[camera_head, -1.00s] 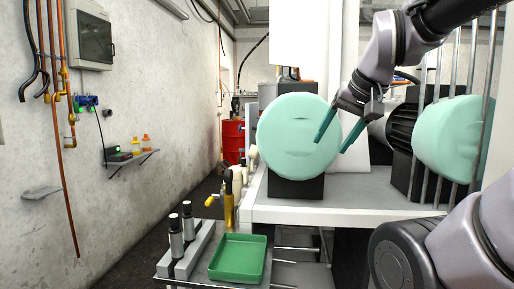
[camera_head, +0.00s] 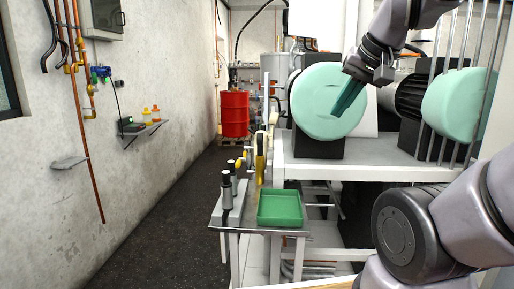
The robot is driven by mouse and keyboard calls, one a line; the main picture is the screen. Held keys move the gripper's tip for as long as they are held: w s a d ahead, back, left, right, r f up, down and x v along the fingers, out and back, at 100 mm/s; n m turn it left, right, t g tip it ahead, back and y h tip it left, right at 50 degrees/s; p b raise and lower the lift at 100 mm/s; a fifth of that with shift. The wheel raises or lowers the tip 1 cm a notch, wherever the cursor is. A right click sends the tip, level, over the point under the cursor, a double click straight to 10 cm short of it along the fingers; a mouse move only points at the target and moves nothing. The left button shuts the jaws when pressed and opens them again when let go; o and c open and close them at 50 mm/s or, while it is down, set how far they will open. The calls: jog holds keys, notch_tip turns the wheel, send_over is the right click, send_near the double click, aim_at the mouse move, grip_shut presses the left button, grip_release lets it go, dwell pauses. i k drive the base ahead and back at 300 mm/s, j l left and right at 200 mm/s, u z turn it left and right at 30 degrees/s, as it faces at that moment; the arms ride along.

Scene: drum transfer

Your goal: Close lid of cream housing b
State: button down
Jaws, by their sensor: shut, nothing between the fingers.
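My gripper (camera_head: 350,98) has teal fingers and is shut and empty. It overlaps the right part of a round teal drum face (camera_head: 326,112) in the picture. I cannot tell whether it touches the face. A dark block (camera_head: 318,145) is under this drum on a white bench. A second teal drum end (camera_head: 452,101) shows at the right behind upright metal bars, with a dark ribbed part to its left. No part is clearly recognisable as cream housing b or its lid. My arm hides part of the area behind the gripper.
The white bench (camera_head: 375,171) has a front edge below the drums. A green tray (camera_head: 280,222) sits on a lower side table at the left. A red barrel (camera_head: 235,113) stands farther back.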

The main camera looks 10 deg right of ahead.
aim_at(274, 117)
jog(key=i+j+z, duration=0.1)
jog(key=j+z, duration=0.25)
jog(key=j, duration=1)
jog(key=k+j+z, duration=0.1)
jog(key=j+z, duration=0.3)
jog(key=j, duration=0.95)
jog(key=i+j+z, duration=0.15)
jog(key=j, duration=0.25)
jog(key=i+j+z, duration=0.1)
jog(key=j, duration=0.25)
jog(key=i+j+z, duration=0.15)
jog(key=j, duration=0.3)
jog(key=i+j+z, duration=0.1)
jog(key=i+j, duration=0.15)
jog(key=j, duration=0.15)
jog(key=i+j+z, duration=0.15)
jog(key=j, duration=0.3)
jog(key=j+z, duration=0.1)
jog(key=j, duration=0.35)
jog(key=i+j, duration=0.4)
jog(key=j, duration=0.15)
jog(key=i+j+z, duration=0.15)
jog(key=i+j, duration=0.25)
jog(key=j, duration=0.1)
